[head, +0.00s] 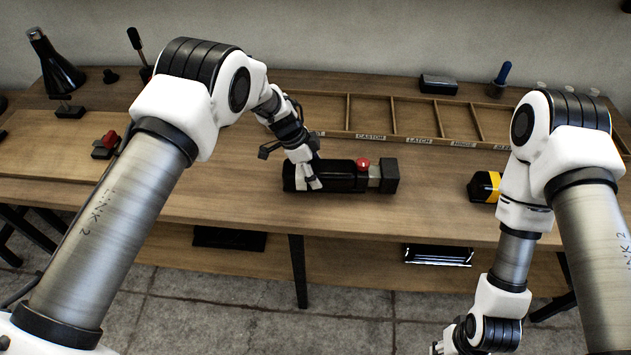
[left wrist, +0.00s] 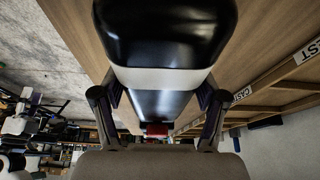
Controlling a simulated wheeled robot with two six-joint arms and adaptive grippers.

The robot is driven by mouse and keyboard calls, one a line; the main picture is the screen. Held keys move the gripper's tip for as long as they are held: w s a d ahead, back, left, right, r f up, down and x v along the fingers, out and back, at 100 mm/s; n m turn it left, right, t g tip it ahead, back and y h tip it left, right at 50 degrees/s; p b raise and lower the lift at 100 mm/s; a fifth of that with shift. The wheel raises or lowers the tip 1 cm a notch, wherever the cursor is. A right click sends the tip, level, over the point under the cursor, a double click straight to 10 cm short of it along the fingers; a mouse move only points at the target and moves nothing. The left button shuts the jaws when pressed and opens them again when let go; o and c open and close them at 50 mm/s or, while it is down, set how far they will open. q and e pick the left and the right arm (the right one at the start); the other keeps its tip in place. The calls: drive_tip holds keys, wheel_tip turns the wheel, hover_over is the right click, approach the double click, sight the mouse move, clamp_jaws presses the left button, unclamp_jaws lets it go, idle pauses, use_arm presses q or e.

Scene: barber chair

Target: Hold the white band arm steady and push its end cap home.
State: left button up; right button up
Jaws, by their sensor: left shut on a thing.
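The white band arm is a black padded bar (head: 340,178) lying across the front of the bench, with a white band near its left end. In the left wrist view its black body and white band (left wrist: 165,79) fill the upper middle. A red knob (head: 363,163) sits on top. A pale metal stretch (head: 375,174) shows between the black body and the black end cap (head: 390,176) at the right. My left gripper (head: 313,182) is shut on the bar beside the white band.
A yellow-banded black arm (head: 484,186) lies to the right. A labelled wooden compartment tray (head: 370,137) stands behind. A small red-knobbed part (head: 105,146) and a black lamp-like cone (head: 54,66) are at the left. The bench front is clear between the two banded arms.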

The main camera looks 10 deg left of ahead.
drive_tip(key=shift+f, duration=0.5)
drive_tip(key=shift+f+b, duration=0.65)
drive_tip(key=shift+b, duration=0.15)
idle(0.8)
